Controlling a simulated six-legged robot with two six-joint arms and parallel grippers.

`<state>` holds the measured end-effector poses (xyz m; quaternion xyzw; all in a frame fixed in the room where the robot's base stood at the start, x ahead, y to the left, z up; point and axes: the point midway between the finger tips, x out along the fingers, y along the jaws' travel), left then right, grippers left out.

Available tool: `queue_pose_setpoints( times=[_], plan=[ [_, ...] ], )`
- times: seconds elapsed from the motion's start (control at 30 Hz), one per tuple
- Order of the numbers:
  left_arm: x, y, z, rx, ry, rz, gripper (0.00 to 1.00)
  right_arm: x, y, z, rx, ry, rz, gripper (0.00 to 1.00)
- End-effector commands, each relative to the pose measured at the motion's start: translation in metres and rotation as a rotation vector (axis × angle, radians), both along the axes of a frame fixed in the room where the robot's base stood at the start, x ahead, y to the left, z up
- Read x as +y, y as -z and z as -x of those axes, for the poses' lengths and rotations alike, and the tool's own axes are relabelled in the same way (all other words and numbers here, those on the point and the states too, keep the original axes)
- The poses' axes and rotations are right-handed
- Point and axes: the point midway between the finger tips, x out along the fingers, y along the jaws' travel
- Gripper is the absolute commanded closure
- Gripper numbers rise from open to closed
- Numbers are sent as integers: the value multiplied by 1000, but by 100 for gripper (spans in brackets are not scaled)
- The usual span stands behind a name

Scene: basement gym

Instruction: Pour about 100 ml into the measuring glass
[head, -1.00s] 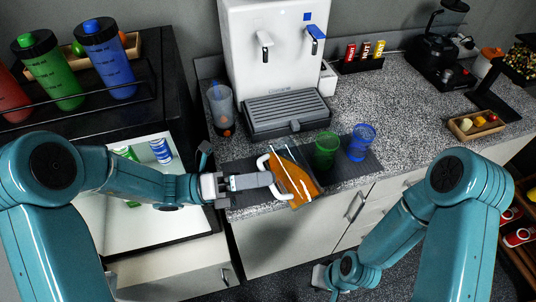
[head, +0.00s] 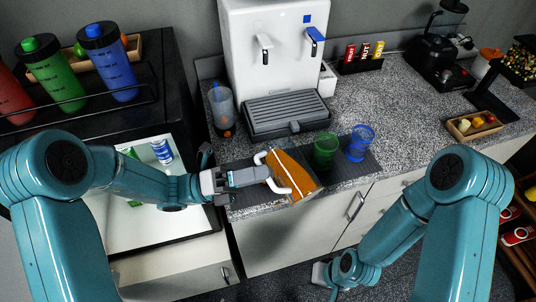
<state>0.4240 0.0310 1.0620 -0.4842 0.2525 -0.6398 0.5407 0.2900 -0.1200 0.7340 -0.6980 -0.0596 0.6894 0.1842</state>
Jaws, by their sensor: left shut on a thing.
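My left gripper (head: 262,176) is shut on the white handle of a clear jug (head: 298,170) with orange liquid in it. The jug is tilted and held at the counter's front edge. A green see-through glass (head: 325,150) stands upright just right of the jug. A blue see-through glass (head: 361,143) stands further right. Both are on a dark mat (head: 345,171). I cannot tell which is the measuring glass; no markings or liquid level can be read. No stream of liquid shows. My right gripper (head: 321,275) is low, in front of the cabinets, its fingers unclear.
A white dispenser (head: 272,60) with a grey drip tray (head: 287,112) stands behind. A clear bottle (head: 222,110) is left of it. Snack bars (head: 364,51), a fruit tray (head: 477,124) and a black grinder (head: 440,62) stand right. An open drawer (head: 180,265) is below left.

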Motion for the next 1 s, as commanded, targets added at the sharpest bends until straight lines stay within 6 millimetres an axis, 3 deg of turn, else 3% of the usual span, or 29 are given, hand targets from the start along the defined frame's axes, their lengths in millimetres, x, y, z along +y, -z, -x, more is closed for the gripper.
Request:
queue_pose_setpoints(
  times=[1.0],
  plan=[
    [0, -5, -1, 37, 3, 46, 100, 0, -11, 0, 0, 0, 0, 66]
  ],
)
